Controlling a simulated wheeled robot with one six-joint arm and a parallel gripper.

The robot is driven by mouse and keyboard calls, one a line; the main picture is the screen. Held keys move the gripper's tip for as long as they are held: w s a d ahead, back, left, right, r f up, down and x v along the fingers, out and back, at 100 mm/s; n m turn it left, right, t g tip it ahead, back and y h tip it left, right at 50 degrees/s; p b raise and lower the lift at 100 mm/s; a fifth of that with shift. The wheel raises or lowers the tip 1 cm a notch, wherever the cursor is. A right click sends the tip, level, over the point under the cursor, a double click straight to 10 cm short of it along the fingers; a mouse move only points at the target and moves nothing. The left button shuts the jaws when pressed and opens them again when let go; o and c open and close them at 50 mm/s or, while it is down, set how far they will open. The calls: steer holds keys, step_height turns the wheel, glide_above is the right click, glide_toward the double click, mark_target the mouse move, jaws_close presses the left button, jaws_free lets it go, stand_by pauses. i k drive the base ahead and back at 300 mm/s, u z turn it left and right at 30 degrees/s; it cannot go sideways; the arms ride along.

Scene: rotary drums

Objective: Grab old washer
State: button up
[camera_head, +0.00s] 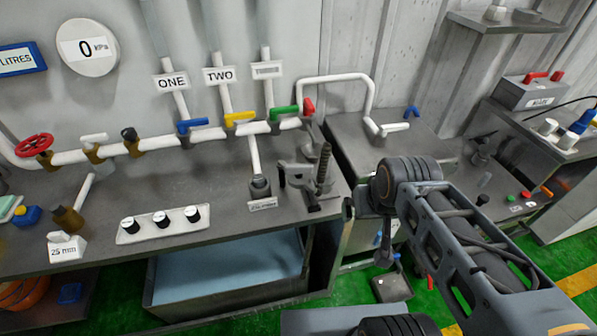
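I cannot make out an old washer anywhere in the head view. My arm rises from the lower right to a dark joint (410,178) in front of the bench's right end. Dark parts below that joint may be the end of my arm, but I cannot separate the fingers or see whether they hold anything. A clamp-like metal fixture (305,180) with an upright threaded post stands on the grey bench's right end. A short socket (260,188) with a small label stands left of it.
White pipes with coloured valve handles (240,118) run along the wall behind the grey bench (180,190). A panel of three knobs (160,220) sits near its front edge. A blue-lined tank (225,272) is below. A side bench (560,180) stands right. Green floor shows between.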

mark_target(259, 180)
steer(key=u, duration=4.1)
steer(key=k, duration=0.45)
steer(key=z, duration=1.35)
steer(key=i, duration=0.5)
steer(key=u, duration=0.05)
